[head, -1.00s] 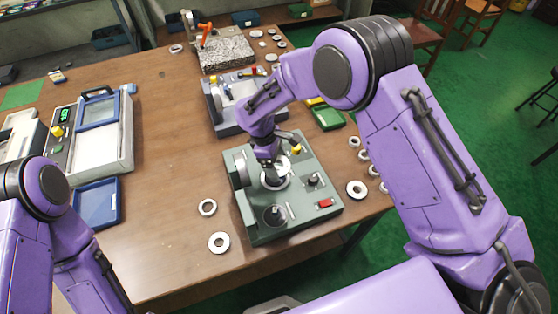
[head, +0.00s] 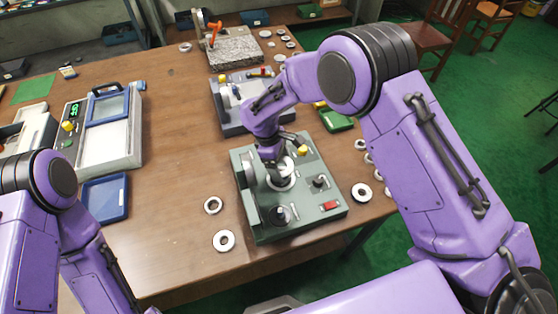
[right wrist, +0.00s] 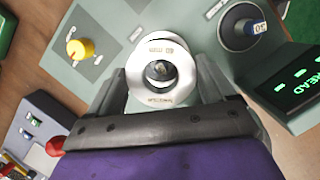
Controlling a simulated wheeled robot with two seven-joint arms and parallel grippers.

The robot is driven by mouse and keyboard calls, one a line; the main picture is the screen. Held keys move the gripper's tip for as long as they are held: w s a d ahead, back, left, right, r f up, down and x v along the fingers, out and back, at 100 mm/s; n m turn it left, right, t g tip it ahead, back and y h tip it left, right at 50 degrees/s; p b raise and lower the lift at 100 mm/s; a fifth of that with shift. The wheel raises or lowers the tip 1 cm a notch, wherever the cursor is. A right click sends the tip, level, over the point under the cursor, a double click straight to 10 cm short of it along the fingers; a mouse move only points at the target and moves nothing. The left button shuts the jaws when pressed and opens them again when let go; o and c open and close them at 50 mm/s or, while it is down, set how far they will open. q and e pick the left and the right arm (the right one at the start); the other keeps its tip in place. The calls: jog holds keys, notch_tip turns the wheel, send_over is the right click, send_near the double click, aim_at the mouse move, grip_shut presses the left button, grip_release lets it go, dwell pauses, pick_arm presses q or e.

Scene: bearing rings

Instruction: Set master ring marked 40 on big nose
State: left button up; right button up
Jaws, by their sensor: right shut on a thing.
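My right gripper (head: 279,180) is over the middle of the grey-green gauge stand (head: 301,221) in the head view. In the right wrist view it (right wrist: 163,82) is shut on a silver ring (right wrist: 136,80), with a finger on each side. The ring's face carries a mark that looks like 40 mm, upside down. A round metal part shows through its hole; I cannot tell whether the ring is around it or above it. A dark nose with a small label (right wrist: 243,25) stands apart at upper right. My left gripper is outside the view.
A yellow knob (right wrist: 80,48) and a green readout (right wrist: 300,85) are near the held ring. A blue tray (head: 105,197) lies at left.

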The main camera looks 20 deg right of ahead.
jog(key=shift+f, duration=0.25)
dwell(0.4)
jog(key=shift+f+b, duration=0.4)
jog(key=shift+f+b, duration=0.35)
jog(key=shift+f, duration=0.3)
jog(key=shift+f+b, duration=0.45)
jog(key=shift+f, duration=0.25)
jog(key=shift+f, duration=0.35)
jog(key=o, duration=1.4)
jog(key=shift+r, duration=0.1)
jog(key=b+v, duration=0.3)
jog(key=v, duration=0.6)
jog(key=shift+a+r, duration=0.1)
jog(key=shift+r, duration=0.2)
jog(key=shift+w+r, duration=0.15)
jog(key=shift+r, duration=0.25)
